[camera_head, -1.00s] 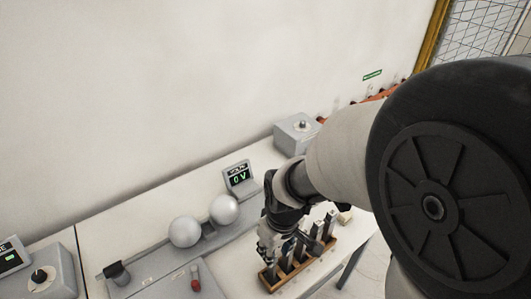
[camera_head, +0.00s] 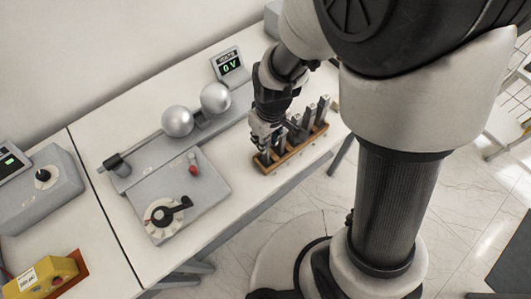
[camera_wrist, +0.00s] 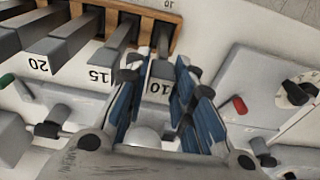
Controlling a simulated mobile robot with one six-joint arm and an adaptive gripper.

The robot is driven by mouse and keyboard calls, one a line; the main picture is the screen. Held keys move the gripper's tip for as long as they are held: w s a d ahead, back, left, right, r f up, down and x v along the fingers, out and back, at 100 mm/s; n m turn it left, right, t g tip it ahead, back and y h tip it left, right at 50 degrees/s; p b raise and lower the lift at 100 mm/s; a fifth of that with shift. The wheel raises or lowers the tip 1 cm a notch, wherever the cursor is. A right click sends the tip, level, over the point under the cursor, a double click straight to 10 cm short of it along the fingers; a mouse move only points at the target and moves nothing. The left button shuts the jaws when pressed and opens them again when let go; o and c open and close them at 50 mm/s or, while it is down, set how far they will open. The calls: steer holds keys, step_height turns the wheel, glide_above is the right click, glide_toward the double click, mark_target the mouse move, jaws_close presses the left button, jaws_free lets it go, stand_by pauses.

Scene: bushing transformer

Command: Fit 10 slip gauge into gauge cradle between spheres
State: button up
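The slip gauge marked 10 (camera_wrist: 160,88) stands in the wooden rack (camera_head: 292,156), between my gripper's fingers in the wrist view. My gripper (camera_wrist: 163,62) points down over the rack's left end, and it also shows in the head view (camera_head: 262,142). Its blue-padded fingers flank the 10 gauge, with what looks like a narrow gap on each side. The gauges marked 15 (camera_wrist: 107,68) and 20 (camera_wrist: 45,55) stand beside it. Two grey spheres (camera_head: 178,121) (camera_head: 215,98) stand on the bench fixture. The gauge cradle (camera_head: 206,120) between them is empty.
A voltmeter display (camera_head: 229,66) reading 0 V stands behind the spheres. A control box with a dial (camera_head: 164,216) and a red-ended lever (camera_head: 193,169) lies in front of them. A yellow device (camera_head: 42,276) is at lower left. Bare table lies around the rack.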

jaws_close()
stand_by(0.6)
